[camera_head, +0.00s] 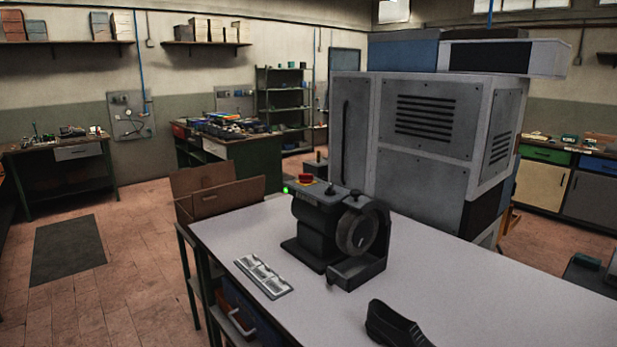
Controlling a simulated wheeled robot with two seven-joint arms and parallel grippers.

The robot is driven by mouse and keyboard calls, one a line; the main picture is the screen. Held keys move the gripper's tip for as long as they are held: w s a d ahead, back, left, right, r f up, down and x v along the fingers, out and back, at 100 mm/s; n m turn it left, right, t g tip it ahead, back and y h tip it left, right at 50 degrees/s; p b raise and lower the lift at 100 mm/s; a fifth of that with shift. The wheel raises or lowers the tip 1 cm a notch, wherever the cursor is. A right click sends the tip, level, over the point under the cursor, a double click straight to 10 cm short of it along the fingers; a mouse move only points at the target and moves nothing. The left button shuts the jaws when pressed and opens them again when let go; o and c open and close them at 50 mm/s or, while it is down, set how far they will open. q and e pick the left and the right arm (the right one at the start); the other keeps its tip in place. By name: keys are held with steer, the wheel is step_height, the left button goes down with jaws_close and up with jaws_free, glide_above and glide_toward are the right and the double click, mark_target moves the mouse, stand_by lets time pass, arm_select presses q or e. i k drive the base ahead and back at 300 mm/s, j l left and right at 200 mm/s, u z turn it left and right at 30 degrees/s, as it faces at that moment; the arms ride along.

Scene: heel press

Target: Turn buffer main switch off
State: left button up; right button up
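The buffer (327,234) is a dark bench machine with a round wheel (356,232) on its right side, standing on the grey-white table. A small dark lever or knob (330,188) also shows on top. I cannot tell which of these is the main switch. Neither of my grippers is in the view.
The table (480,270) has free room to the right. A dark shoe (395,325) lies at its front edge, and a grey metal plate (264,276) lies left of the buffer. A cardboard box (215,190) stands behind left; a large grey cabinet (425,130) stands behind.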

mark_target(306, 177)
steer(key=z, duration=0.25)
steer(key=i+j+z, duration=0.1)
steer(key=j+z, duration=1.5)
steer(key=l, duration=0.1)
